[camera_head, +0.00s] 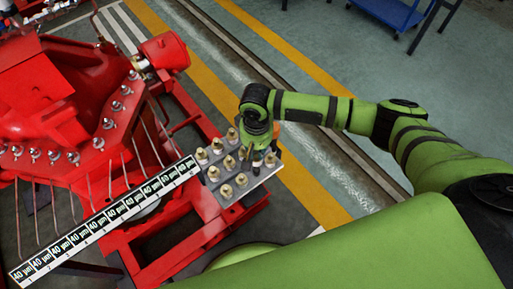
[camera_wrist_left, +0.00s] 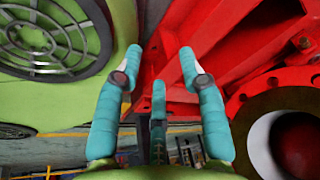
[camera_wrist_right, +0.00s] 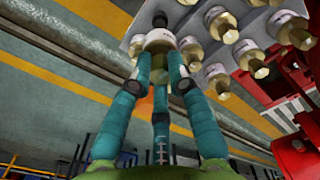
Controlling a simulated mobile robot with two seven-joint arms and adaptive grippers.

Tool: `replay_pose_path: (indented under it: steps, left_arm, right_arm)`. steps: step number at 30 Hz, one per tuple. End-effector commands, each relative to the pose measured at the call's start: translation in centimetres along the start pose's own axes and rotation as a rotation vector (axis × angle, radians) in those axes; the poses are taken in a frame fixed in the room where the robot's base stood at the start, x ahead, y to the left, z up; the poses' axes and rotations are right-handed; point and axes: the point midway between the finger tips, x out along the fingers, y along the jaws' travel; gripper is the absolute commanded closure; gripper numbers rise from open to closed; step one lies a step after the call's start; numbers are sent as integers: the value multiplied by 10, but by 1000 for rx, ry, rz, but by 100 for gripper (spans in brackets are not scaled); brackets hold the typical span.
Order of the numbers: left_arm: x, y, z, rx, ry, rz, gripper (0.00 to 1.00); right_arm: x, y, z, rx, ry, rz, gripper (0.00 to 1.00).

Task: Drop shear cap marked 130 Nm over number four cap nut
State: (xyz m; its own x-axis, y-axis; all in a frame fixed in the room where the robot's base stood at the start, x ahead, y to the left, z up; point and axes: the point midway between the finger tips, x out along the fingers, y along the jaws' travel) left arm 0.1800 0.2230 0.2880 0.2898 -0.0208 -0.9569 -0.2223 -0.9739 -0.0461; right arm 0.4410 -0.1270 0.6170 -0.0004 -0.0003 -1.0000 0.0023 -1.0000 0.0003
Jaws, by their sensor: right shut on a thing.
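My right gripper (camera_head: 262,152) is over the right edge of a grey plate (camera_head: 222,205). In the right wrist view its fingers are shut on a brass cap with a white collar (camera_wrist_right: 158,40). I cannot tell whether this cap touches the plate, and no marking on it is readable. Several similar brass shear caps (camera_head: 241,180) stand on the plate. A row of silver cap nuts (camera_head: 73,157) lines the red pumpset (camera_head: 40,85); I cannot tell which is number four. My left gripper (camera_wrist_left: 158,62) is open and empty beside red framework, outside the head view.
A white strip (camera_head: 108,214) printed "40 µm" with numbers crosses in front of the pumpset and reaches the plate. Thin rods (camera_head: 90,190) hang below the nuts. A red cylinder (camera_head: 165,52) juts out behind. The floor with yellow lines (camera_head: 300,190) is clear; a blue cart (camera_head: 390,12) stands far back.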

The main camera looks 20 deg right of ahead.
Motion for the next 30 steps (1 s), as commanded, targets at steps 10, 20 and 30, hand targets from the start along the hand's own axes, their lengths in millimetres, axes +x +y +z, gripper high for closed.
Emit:
replay_pose_path:
  steps: [10, 20, 30]
  left_arm:
    - [-11, 5, 26, -5, -65, 7, 60]
    - [1, 15, 17, -10, -26, 18, 60]
    - [7, 6, -22, -6, 41, 7, 60]
  right_arm:
    - [5, 0, 1, 0, -3, 1, 100]
    - [46, 0, 0, -2, -1, -1, 100]
    - [58, 0, 0, -1, 0, 0, 100]
